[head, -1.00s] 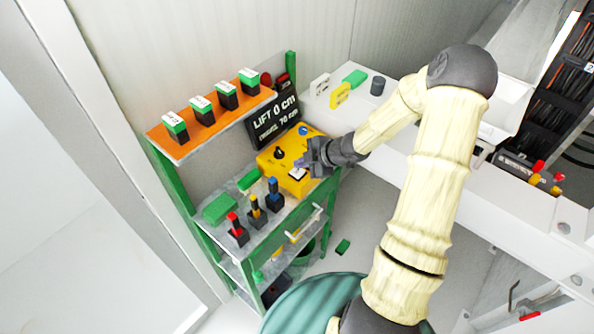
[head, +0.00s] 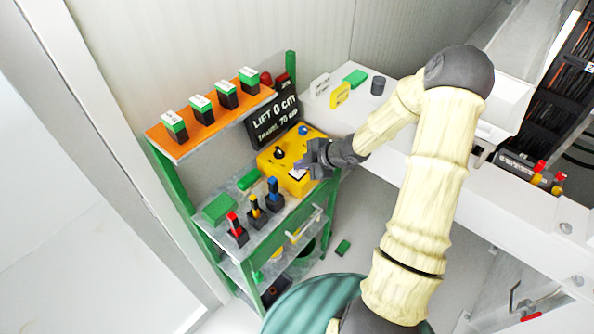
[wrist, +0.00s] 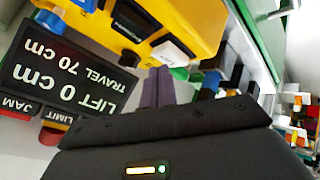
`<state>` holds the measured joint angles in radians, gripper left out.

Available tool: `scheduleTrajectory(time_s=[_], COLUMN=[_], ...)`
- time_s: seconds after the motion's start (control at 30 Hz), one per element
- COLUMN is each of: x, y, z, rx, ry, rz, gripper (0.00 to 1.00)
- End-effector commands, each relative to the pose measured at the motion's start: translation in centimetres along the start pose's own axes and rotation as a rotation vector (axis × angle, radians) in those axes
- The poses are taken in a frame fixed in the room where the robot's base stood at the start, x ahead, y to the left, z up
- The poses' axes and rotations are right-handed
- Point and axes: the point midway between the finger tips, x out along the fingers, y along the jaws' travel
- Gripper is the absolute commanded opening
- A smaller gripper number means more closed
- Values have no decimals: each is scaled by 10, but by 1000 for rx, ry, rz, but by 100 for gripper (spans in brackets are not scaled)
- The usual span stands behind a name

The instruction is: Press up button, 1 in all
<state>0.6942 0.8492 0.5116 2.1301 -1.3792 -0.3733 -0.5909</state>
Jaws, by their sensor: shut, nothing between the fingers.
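A yellow control box (head: 275,163) sits on the green bench's top. On it are a black knob (head: 279,152), a blue button (head: 303,130) and a white square piece (head: 297,175). I cannot read which control is the up button. My gripper (head: 299,166) is shut and empty, its fingertips over the box close to the white piece. In the wrist view the closed fingers (wrist: 157,86) point at the edge of the yellow box (wrist: 200,22), beside the white piece (wrist: 174,49). Whether they touch is unclear. The black display (head: 273,121) reads LIFT 0 cm, TRAVEL 70 cm.
Red, yellow and blue levers (head: 255,212) stand left of the box. An orange shelf (head: 190,148) with several green-topped black blocks is above. A white counter (head: 420,140) lies to the right.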

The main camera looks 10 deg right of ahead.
Motion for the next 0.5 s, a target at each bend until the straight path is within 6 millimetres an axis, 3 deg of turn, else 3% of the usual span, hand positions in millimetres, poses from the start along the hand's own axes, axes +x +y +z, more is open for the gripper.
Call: scheduleTrajectory(time_s=[0.5], x=[4], y=[-3], z=[3], rx=[0], ry=[1], rz=[0], gripper=[0])
